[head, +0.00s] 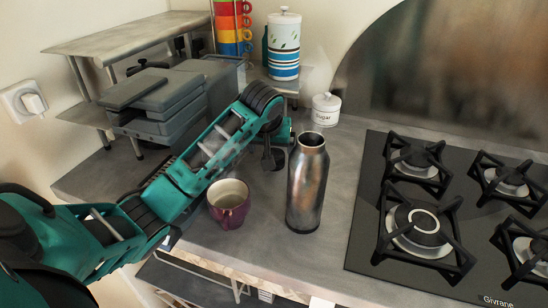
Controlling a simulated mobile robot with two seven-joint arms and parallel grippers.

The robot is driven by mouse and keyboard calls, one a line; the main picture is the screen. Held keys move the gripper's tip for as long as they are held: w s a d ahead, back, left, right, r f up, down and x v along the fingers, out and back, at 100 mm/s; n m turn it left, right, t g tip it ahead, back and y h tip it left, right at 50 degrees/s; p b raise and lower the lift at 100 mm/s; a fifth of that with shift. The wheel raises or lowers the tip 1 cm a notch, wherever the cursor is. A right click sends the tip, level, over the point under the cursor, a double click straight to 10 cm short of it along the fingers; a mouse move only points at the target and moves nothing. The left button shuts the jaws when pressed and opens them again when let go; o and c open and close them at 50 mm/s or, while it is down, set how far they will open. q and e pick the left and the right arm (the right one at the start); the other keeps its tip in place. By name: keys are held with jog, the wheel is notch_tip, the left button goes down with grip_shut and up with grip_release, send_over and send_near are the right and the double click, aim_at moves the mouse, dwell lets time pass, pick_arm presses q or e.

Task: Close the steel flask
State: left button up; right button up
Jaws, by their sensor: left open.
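The steel flask (307,188) stands upright on the grey counter, right of the middle of the counter's front part. Its mouth (311,139) looks dark and open, with no cap seen on it. My left gripper (277,152) hangs down just behind and left of the flask's neck, apart from it as far as I can tell. Its jaws are open, and the wrist partly hides them; nothing shows between them. I see no loose cap on the counter. My right gripper is not in view.
A purple mug (229,203) stands left of the flask, beneath my left arm. A gas hob (364,226) lies to the right. Behind are a sugar jar (326,110), a striped canister (284,47) and stacked cups (232,28). A grey contact grill (160,98) stands left.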

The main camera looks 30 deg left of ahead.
aim_at(274, 154)
pick_arm(q)
jog(key=shift+x, duration=2.6)
jog(key=shift+w+d, duration=0.1)
jog(key=shift+d, duration=0.05)
jog(key=shift+c, duration=0.4)
jog(key=c, duration=1)
